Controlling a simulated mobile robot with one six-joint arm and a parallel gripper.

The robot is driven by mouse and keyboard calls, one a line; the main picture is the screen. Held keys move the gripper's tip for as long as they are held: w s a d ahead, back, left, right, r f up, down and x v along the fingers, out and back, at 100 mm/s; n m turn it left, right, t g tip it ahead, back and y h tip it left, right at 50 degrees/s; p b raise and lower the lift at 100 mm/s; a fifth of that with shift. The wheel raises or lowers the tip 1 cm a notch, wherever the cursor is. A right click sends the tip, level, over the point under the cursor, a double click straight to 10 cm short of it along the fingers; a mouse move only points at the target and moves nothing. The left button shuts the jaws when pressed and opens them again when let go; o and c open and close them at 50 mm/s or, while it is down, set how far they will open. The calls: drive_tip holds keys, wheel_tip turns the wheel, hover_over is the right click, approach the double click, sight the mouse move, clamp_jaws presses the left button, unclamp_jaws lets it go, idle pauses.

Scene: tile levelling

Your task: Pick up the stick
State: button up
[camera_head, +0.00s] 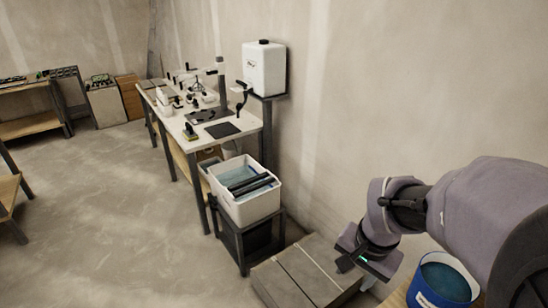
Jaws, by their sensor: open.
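I cannot pick out a stick for certain. Long dark bars (250,185) lie across a white bin (250,212) of blue water, left of my gripper. A thin pale line (293,275) runs along the grey slabs (325,267) at the bottom; I cannot tell whether it is a strip or a gap. My gripper (356,272) hangs at the lower right, over or beside the right end of these slabs. It is open, with a small green light on it. I see nothing between its fingers. My arm hides part of the area behind it.
A blue bucket (443,283) stands close to the right of my gripper. The white bin sits on a dark stand (243,243). A long workbench (252,125) with tools runs along the wall, with a white canister (264,70) behind.

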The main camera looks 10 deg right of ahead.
drive_tip(key=s+d+f+m+g+p, duration=0.1)
drive_tip(key=d+f+m+g+p, duration=0.15)
drive_tip(key=d+f, duration=0.55)
drive_tip(key=shift+m+t, duration=0.25)
drive_tip(key=f+b, duration=0.2)
drive_tip(key=f, duration=0.1)
drive_tip(key=f+b, duration=0.2)
drive_tip(key=f, duration=0.2)
drive_tip(key=f+b, duration=0.2)
drive_tip(key=f, duration=0.2)
drive_tip(key=shift+s+d+f, duration=0.1)
drive_tip(key=shift+d+f, duration=0.15)
drive_tip(key=shift+d, duration=0.05)
wheel_tip(320, 180, down, 5)
drive_tip(key=shift+d+f+b, duration=0.1)
drive_tip(key=shift+f+b, duration=0.05)
drive_tip(key=shift+b, duration=1.05)
clamp_jaws()
